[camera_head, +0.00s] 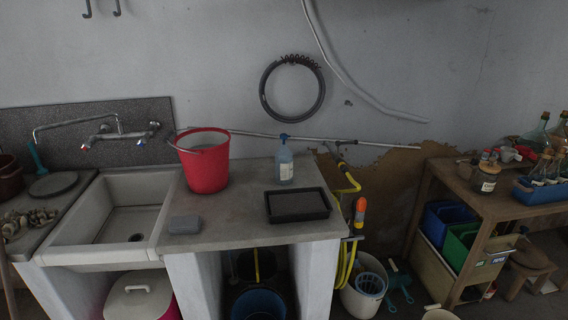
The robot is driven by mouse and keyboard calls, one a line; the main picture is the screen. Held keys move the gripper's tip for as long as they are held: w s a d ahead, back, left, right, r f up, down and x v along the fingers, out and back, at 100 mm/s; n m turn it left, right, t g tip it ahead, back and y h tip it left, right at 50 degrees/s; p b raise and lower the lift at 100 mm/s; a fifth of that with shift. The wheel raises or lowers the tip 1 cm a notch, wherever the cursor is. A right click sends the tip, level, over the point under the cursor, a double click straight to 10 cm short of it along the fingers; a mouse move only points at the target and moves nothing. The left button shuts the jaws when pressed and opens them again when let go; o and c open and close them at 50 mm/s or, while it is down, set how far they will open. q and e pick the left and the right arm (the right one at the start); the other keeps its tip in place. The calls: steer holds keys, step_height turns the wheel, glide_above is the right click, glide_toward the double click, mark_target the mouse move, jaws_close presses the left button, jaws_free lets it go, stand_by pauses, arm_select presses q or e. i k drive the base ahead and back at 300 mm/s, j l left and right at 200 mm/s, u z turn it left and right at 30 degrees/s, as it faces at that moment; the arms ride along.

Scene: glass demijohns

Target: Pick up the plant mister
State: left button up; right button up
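A clear bottle with a blue spray top (285,162), which looks like the plant mister, stands upright on the grey counter (240,222). It is towards the back, near the wall, between the red bucket and the black tray. Neither of my grippers shows in the head view.
A red bucket (206,166) stands left of the bottle, and a black tray (298,205) lies in front of it. A grey block (185,225) lies near the counter's front edge. A sink (119,215) is at left; a wooden table (472,179) with jars is at right.

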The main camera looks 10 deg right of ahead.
mark_target(283, 156)
steer(key=i+l+u, duration=0.65)
steer(key=i, duration=0.3)
